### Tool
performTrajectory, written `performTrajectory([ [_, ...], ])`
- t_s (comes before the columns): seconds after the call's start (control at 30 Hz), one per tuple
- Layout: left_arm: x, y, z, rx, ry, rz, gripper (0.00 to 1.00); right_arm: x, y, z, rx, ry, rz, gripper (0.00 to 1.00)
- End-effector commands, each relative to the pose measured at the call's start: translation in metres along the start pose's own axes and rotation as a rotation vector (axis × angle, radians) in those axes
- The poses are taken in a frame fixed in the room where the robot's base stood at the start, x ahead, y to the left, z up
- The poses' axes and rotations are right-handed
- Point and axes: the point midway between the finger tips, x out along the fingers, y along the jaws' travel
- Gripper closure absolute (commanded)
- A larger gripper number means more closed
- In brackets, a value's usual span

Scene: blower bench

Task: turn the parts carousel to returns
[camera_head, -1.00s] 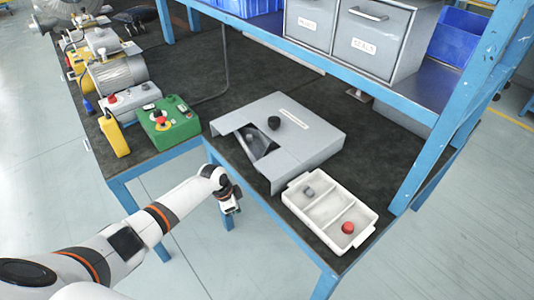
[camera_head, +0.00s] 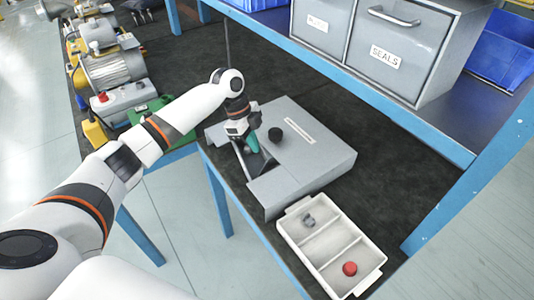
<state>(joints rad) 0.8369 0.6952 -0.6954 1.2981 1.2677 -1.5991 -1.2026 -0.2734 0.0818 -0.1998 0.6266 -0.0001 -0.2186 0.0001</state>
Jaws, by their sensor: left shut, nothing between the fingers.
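The parts carousel is a grey flat housing (camera_head: 310,150) on the dark bench mat, with a white label strip and a black knob (camera_head: 275,134) on top. Its front left side has a cut-out opening (camera_head: 262,162) that shows part of the inside. My left gripper (camera_head: 250,148) is shut and empty, pointing down at this opening, left of the black knob. Whether its tips touch anything inside cannot be told. The gripper hides part of the opening. The label on the housing is too small to read. My right gripper is not in view.
A white tray (camera_head: 282,226) with compartments stands in front of the housing, holding a grey part (camera_head: 309,220) and a red part (camera_head: 350,269). A shelf with grey drawers (camera_head: 400,45), one marked SEALS, overhangs behind.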

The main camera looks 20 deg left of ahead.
Motion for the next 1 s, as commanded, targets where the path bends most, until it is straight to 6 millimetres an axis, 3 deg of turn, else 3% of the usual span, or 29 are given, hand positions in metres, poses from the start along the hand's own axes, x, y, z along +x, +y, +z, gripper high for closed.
performTrajectory([
  [0.27,0.043,-0.001,0.001,-0.002,-0.001,-0.005,1.0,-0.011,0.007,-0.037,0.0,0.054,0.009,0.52],
  [0.5,0.082,-0.001,0.001,-0.002,-0.001,-0.003,1.0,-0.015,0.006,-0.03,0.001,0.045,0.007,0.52],
  [0.7,0.097,0.0,0.0,-0.002,0.0,-0.001,1.0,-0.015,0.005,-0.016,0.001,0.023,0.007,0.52],
  [1.0,0.098,0.0,0.0,-0.002,0.001,0.0,1.0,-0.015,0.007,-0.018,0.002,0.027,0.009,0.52],
])
